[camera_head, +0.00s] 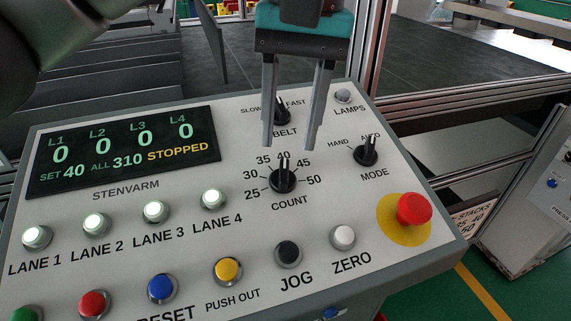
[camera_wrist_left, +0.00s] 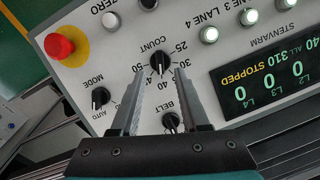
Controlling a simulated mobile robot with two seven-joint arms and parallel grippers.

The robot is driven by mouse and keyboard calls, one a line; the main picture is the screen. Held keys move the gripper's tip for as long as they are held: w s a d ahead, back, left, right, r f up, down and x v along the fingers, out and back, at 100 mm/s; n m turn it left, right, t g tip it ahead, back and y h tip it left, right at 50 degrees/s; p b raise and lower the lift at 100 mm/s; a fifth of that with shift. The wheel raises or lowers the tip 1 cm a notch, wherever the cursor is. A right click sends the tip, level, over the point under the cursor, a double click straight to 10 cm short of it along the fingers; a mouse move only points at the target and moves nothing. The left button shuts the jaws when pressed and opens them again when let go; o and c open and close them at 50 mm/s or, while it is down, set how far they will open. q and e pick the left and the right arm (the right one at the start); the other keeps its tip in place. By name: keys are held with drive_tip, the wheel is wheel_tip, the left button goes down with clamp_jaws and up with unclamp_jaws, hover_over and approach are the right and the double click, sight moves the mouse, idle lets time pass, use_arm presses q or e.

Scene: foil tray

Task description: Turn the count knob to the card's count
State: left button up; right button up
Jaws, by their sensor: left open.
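The black count knob (camera_head: 284,181) sits on the grey-white control panel, its white pointer line up at 40. It also shows in the left wrist view (camera_wrist_left: 160,63), beyond the fingertips. The display (camera_head: 125,152) reads SET 40, ALL 310, STOPPED, with zeros for L1 to L4. A card (camera_head: 472,218) headed STACKS, at the panel's right side, is partly hidden; some numbers show, but I cannot tell which count it marks. My left gripper (camera_head: 290,147) is open and empty, fingers pointing down above the knob, apart from it. My right gripper is out of view.
The belt knob (camera_head: 281,112) is behind my left fingers; the mode knob (camera_head: 366,151) is to the right. A red mushroom button (camera_head: 414,208) stands up at the right corner. Lane buttons (camera_head: 156,211) and several coloured buttons lie left and in front.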

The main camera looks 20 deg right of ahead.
sight(285, 168)
use_arm(q)
drive_tip(key=f, duration=0.5)
drive_tip(key=shift+w+a, duration=0.1)
drive_tip(key=shift+a, duration=0.15)
clamp_jaws()
idle(0.4)
